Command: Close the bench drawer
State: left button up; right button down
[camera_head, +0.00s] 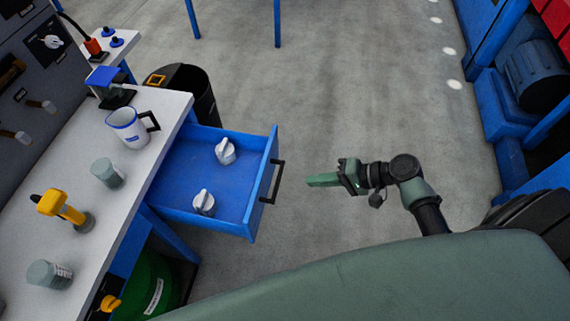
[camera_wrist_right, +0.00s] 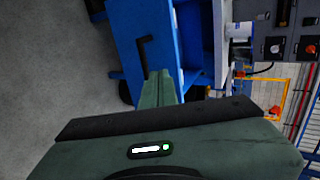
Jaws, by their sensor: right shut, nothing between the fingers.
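The blue bench drawer (camera_head: 232,193) is pulled out from the white-topped bench (camera_head: 150,185), with two white knobs (camera_head: 225,151) lying inside. Its black handle (camera_head: 273,182) is on the front face, which also shows in the right wrist view (camera_wrist_right: 165,50). My right gripper (camera_head: 310,181) is shut and empty, pointing left at the handle with a gap between them. In the right wrist view its green fingers (camera_wrist_right: 158,88) are together, close below the black handle (camera_wrist_right: 143,60) in the picture. My left gripper is not in view.
On the bench top stand a white jug (camera_head: 127,128), grey containers (camera_head: 106,172) and a yellow tool (camera_head: 62,207). A black bin (camera_head: 190,88) stands behind the drawer and a green drum (camera_head: 150,280) below the bench. The floor right of the drawer is clear.

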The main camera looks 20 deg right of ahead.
send_near(262, 180)
notch_tip(262, 180, down, 3)
jog(key=a, duration=0.1)
jog(key=w+a, duration=0.1)
jog(key=w+a+p, duration=0.1)
jog(key=a, duration=0.1)
jog(key=shift+w+r+p, duration=0.15)
jog(key=shift+w+p, duration=0.1)
jog(key=shift+p, duration=0.05)
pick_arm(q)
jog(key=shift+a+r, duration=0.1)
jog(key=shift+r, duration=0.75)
pick_arm(e)
jog(key=shift+w+a, duration=0.2)
jog(key=shift+a, duration=0.15)
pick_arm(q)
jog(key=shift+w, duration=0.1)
